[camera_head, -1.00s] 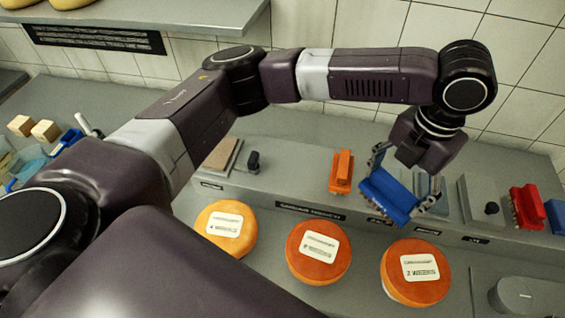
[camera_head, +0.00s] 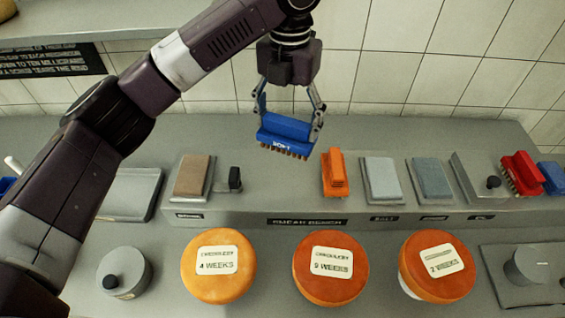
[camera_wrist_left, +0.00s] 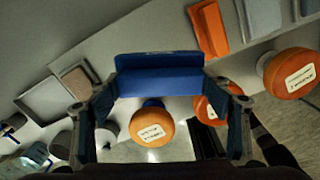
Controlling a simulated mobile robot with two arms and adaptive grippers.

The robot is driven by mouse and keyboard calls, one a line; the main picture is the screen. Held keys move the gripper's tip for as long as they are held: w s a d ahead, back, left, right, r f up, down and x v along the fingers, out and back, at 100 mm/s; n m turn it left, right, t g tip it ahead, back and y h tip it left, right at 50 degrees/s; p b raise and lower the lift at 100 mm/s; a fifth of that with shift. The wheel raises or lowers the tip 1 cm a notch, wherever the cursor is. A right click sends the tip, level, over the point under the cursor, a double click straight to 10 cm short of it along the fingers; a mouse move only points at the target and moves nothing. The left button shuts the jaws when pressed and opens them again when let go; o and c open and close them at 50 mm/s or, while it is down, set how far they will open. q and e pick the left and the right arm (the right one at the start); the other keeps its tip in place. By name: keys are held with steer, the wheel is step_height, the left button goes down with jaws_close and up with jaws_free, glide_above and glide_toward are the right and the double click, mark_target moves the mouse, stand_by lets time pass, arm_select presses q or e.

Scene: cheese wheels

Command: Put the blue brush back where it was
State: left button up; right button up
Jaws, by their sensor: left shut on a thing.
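My left gripper (camera_head: 289,121) is shut on a blue brush (camera_head: 284,137) with brown bristles facing down. It holds the brush above the back of the raised grey shelf (camera_head: 280,196), left of the orange brush (camera_head: 334,172) in the head view. In the left wrist view the blue brush (camera_wrist_left: 158,75) spans the space between the two fingers, and its bristles are hidden there. A second blue object (camera_head: 552,178), partly cut off, sits at the right edge beside a red brush (camera_head: 523,172). My right gripper is not in view.
Several pads and a small black-knobbed block (camera_head: 235,178) stand on the shelf. The shelf between that block and the orange brush is clear. Three labelled cheese wheels, including the left one (camera_head: 218,285), stand in front. A tiled wall (camera_head: 400,60) rises behind.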

mark_target(285, 147)
arm_select(q)
step_height(285, 147, down, 7)
steer(key=shift+a+f+p, duration=0.15)
steer(key=shift+f+p, duration=0.05)
steer(key=shift+p, duration=0.75)
step_height(285, 147, down, 5)
steer(key=shift+f+p, duration=0.1)
steer(key=shift+p, duration=0.6)
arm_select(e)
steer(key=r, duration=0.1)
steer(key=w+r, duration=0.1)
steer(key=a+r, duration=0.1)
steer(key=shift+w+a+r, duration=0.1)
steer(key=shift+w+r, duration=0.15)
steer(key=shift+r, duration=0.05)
arm_select(q)
steer(key=shift+f, duration=0.2)
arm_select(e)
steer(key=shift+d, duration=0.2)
arm_select(q)
steer(key=o, duration=1.2)
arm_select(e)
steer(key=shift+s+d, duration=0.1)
arm_select(q)
steer(key=shift+r, duration=0.1)
